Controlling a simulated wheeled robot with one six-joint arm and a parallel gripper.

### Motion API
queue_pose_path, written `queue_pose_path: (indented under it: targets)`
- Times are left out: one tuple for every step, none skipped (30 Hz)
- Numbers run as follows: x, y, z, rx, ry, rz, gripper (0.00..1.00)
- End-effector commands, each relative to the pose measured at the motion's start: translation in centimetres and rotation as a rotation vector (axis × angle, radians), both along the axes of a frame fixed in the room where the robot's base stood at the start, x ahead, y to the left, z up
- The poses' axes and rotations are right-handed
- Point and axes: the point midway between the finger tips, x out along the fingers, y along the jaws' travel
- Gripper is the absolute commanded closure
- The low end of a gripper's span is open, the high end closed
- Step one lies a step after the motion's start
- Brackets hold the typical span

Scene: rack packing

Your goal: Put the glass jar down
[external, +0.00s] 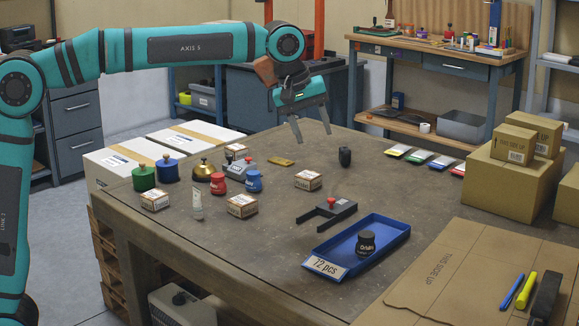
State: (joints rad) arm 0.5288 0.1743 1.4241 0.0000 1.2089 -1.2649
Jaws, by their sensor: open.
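A small dark jar (366,244) with a black lid and a pale-lettered label stands upright in the blue tray (405,226). It is the only thing in view that looks like the glass jar, though its material is hard to tell. The tray has a "72 pcs" label on its front end. My gripper (312,135) is open, with its fingers pointing down and nothing seen between them. It is above the back part of the table, up and to the left of the jar and well apart from it.
A black object (345,156) stands near my gripper on the table (270,240). A dark fork-shaped fixture with a red knob (331,203) lies behind the tray. Small boxes, colored jars and a bell (204,170) crowd the left. Cardboard (450,270) covers the right front.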

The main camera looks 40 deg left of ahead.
Motion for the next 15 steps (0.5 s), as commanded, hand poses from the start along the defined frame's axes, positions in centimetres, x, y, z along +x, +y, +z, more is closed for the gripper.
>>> queue_pose_path:
  targets:
    - [-0.6,2.0,1.1,-0.007,-0.037,-0.013,0.50]
    - [-0.9,2.9,1.6,-0.011,-0.060,-0.026,0.50]
    - [-1.3,4.3,2.3,-0.014,-0.092,-0.041,0.50]
    - [-1.7,5.2,2.7,-0.016,-0.115,-0.052,0.50]
    - [-2.0,6.2,3.2,-0.017,-0.139,-0.063,0.50]
    - [-2.6,7.5,3.8,-0.016,-0.171,-0.078,0.50]
    - [-2.9,8.4,4.2,-0.016,-0.195,-0.089,0.50]
    - [-3.4,9.4,4.6,-0.014,-0.220,-0.100,0.50]
    - [-4.0,10.6,5.1,-0.012,-0.253,-0.114,0.50]
    - [-4.4,11.6,5.5,-0.009,-0.277,-0.123,0.50]
    - [-4.9,12.4,5.8,-0.006,-0.303,-0.134,0.50]
    - [-5.6,13.7,6.3,0.000,-0.336,-0.147,0.50]
    - [-6.1,14.6,6.6,0.005,-0.361,-0.157,0.50]
    - [-6.7,15.4,6.9,0.011,-0.386,-0.166,0.50]
    - [-7.4,16.6,7.3,0.020,-0.420,-0.178,0.50]
